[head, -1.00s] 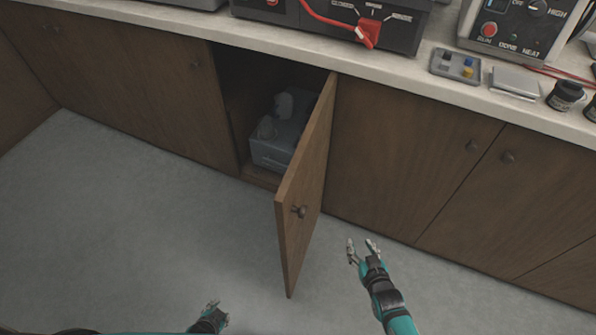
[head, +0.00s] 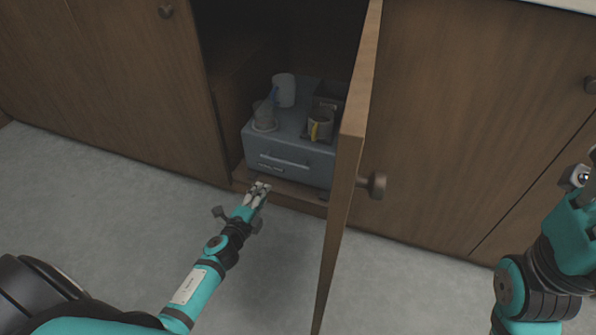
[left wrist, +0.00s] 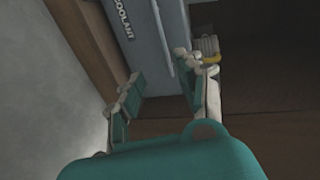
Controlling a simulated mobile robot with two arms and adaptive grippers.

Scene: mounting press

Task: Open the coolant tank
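The coolant tank (head: 262,158) is a blue-grey box with a light bar handle (head: 284,161) across its front, low inside the open cabinet. In the left wrist view the tank (left wrist: 148,52) carries a "COOLANT" label, and its handle (left wrist: 161,38) runs past my fingers. My left gripper (head: 259,189) is open and empty, just in front of the tank and below the handle. It also shows open in the left wrist view (left wrist: 158,75), with its fingers apart and not around the handle. My right gripper (head: 584,180) is cut off at the right edge.
The cabinet door (head: 345,165) stands open to the right of the tank, with a round knob (head: 373,186). The floor (head: 120,190) at left is clear.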

